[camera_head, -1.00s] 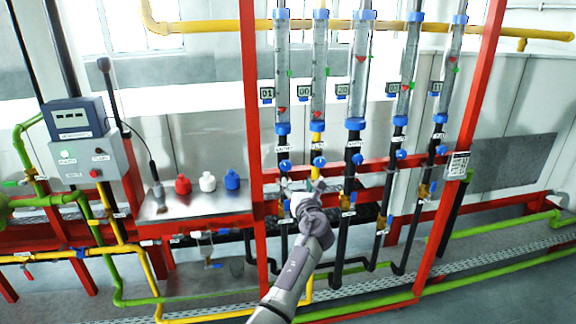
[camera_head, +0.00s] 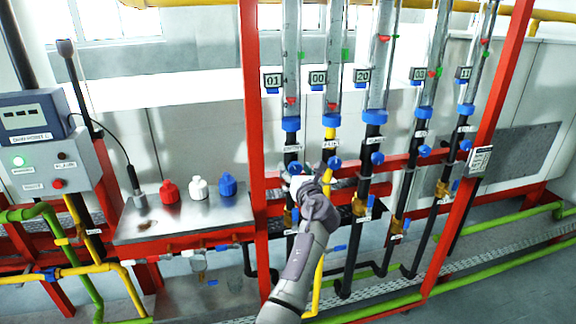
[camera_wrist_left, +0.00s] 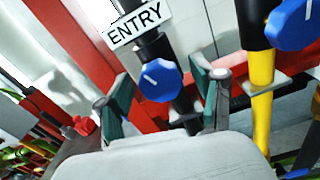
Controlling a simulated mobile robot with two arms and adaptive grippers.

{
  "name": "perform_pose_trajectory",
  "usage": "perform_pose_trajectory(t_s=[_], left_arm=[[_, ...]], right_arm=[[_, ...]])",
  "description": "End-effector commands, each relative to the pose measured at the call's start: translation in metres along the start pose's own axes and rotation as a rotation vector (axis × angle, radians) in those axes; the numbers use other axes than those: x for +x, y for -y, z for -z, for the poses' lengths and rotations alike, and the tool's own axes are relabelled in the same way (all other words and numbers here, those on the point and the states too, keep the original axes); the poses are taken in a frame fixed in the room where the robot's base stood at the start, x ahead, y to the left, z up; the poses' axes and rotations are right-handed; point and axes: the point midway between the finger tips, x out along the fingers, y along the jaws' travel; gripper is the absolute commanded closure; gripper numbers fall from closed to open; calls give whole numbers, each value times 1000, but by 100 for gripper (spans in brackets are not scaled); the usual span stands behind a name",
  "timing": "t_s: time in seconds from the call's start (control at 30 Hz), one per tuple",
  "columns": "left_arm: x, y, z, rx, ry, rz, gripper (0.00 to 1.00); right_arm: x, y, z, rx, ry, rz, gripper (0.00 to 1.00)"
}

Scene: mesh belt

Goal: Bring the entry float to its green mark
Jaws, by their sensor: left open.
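The entry tube (camera_head: 291,60) is the leftmost glass tube, over a black pipe. Its red float (camera_head: 291,101) sits low in the tube, well below the green mark (camera_head: 302,57) on the tube's right side. The ENTRY label (camera_wrist_left: 138,24) is above a blue knob (camera_wrist_left: 158,80) with a white pointer line. That knob also shows in the head view (camera_head: 295,168). My left gripper (camera_head: 309,183) is open in front of the pipes. In the left wrist view its fingers (camera_wrist_left: 166,98) stand on either side of the knob; I see no clear contact. My right gripper is out of view.
A yellow pipe with another blue knob (camera_wrist_left: 290,25) stands close to the right of the entry knob. Red uprights (camera_head: 252,120) frame the tubes. A metal shelf (camera_head: 180,226) with red, white and blue bottles is to the left, beside a control box (camera_head: 50,165).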

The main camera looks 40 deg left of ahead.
Motion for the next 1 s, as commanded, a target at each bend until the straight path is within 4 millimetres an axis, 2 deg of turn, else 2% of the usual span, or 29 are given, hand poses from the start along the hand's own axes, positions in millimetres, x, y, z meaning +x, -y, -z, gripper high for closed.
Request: perform_pose_trajectory(t_s=[0.43, 0.7, 0.8, 1.0], left_arm=[[-2, 2, -1, 0, 0, 0, 35], [-2, 2, -1, 0, 0, 0, 80], [-2, 2, -1, 0, 0, 0, 94], [-2, 2, -1, -16, 0, 0, 94]], right_arm=[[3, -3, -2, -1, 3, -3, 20], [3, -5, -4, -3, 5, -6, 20], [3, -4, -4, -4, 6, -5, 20], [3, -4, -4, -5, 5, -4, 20]])
